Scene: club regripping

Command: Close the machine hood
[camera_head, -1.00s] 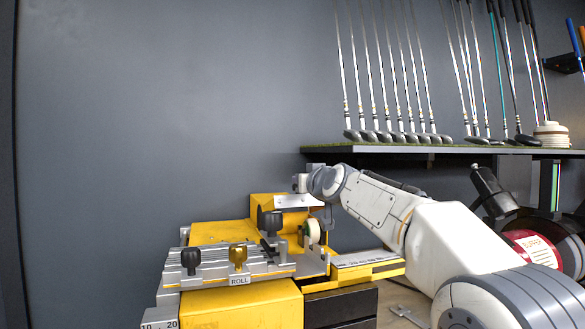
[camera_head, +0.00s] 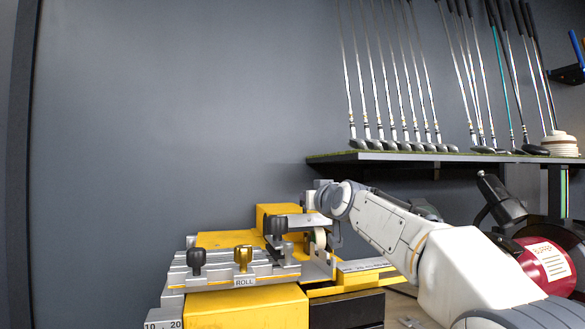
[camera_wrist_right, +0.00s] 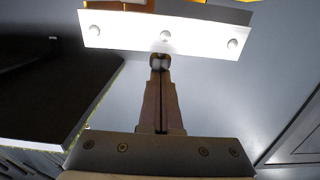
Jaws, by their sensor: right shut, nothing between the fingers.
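The yellow golf-club machine (camera_head: 225,305) stands low in the middle of the head view. Its hood shows as a yellow part with a bright metal plate (camera_head: 304,220) at the back, behind the black knobs. My right gripper (camera_head: 311,200) is at this plate, coming from the right and above. In the right wrist view, the shut fingers (camera_wrist_right: 160,62) point at the white bolted plate (camera_wrist_right: 120,30), with their tips at its lower edge. They look in contact, but a small gap cannot be ruled out. Nothing is between the fingers. My left gripper is not in view.
A black knob (camera_head: 276,226), another (camera_head: 196,259) and a brass knob (camera_head: 243,257) stand on the machine's front. A shelf (camera_head: 400,157) with several clubs runs behind my right arm. A red-labelled round object (camera_head: 545,262) is at right. The wall area at left is clear.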

